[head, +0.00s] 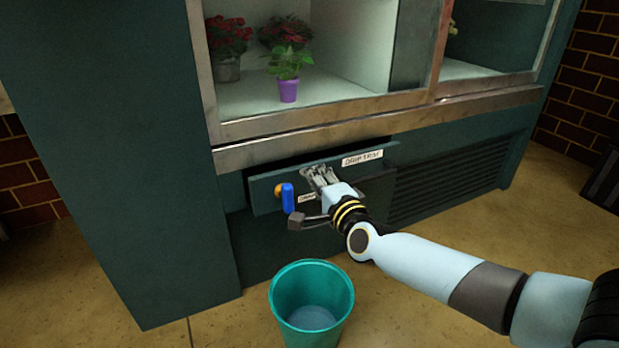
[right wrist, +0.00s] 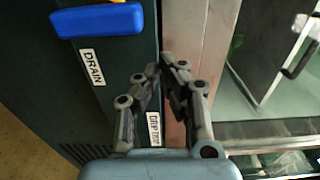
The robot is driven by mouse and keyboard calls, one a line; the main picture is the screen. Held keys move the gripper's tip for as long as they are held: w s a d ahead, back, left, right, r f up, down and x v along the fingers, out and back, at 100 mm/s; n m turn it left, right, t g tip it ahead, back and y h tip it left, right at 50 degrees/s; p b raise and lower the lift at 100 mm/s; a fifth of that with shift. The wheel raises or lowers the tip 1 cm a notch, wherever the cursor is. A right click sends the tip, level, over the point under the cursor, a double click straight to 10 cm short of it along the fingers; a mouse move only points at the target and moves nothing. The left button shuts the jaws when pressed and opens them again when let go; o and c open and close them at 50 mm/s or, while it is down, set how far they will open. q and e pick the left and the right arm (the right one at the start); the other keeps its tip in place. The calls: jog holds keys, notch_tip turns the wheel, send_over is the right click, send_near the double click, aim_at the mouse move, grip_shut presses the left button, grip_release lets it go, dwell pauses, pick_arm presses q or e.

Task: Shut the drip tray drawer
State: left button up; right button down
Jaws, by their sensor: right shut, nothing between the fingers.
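The drip tray drawer (head: 262,195) is a dark teal front low on the flower cabinet, with a white drip tray label (head: 362,158). It stands out a little, with a dark gap above its top edge. My right gripper (head: 318,177) is shut and empty, with its fingers at the drawer front, left of the label. In the right wrist view the fingertips (right wrist: 162,66) are close to the drawer's edge, beside the steel trim; I cannot tell whether they touch. The drip tray label (right wrist: 154,129) shows partly behind the fingers. My left gripper is not in view.
A blue drain handle (head: 288,198) sticks out just left of my gripper; it also shows in the wrist view (right wrist: 97,20). A teal bucket (head: 312,305) stands on the floor below. A steel sill (head: 300,138) runs above the drawer. Potted flowers stand inside the cabinet.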

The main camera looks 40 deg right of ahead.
aim_at(305, 167)
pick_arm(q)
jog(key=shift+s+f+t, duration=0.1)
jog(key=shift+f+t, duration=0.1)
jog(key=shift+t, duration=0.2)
pick_arm(e)
jog(key=shift+x, duration=1.05)
jog(key=shift+b+x, duration=0.35)
jog(key=shift+x, duration=0.95)
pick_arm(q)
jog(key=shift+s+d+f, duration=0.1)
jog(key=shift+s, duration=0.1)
